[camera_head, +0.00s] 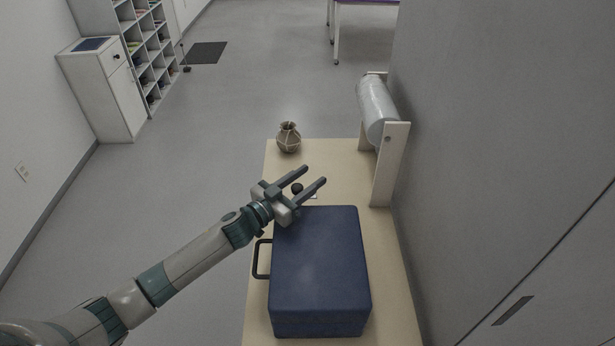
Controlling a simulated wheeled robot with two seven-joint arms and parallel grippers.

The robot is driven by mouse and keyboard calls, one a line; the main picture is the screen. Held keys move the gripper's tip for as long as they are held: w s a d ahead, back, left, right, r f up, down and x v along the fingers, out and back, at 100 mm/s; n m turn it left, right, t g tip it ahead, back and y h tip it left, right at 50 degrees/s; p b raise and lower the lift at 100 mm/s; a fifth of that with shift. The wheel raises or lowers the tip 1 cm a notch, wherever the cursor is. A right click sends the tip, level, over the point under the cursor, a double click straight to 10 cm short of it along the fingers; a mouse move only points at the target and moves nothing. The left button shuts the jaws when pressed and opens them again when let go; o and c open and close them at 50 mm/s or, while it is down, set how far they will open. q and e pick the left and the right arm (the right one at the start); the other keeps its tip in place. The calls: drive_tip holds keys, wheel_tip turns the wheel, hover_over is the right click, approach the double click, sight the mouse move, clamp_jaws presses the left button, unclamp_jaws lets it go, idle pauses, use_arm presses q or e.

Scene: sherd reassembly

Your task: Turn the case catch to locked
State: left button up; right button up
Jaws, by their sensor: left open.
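A dark blue case (320,262) lies closed on the wooden table, with a black handle (261,258) on its left side. My left gripper (316,175) is open, just beyond the case's far edge, its two fingers pointing to the far right. A small dark round knob (297,187) shows between the fingers; I cannot tell whether it is fixed to the case or touched by the gripper. A small pale piece beside it is partly hidden. I cannot make out a catch or its position for certain. My right gripper is not in view.
A patched pot (288,138) stands at the table's far left corner. A roll of clear wrap (376,108) sits in a wooden stand (390,165) at the far right, near the grey wall (480,130). The table (390,270) is narrow; open floor lies to its left.

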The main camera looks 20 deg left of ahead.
use_arm(q)
drive_tip(key=c, duration=1.1)
drive_tip(key=shift+o, duration=0.2)
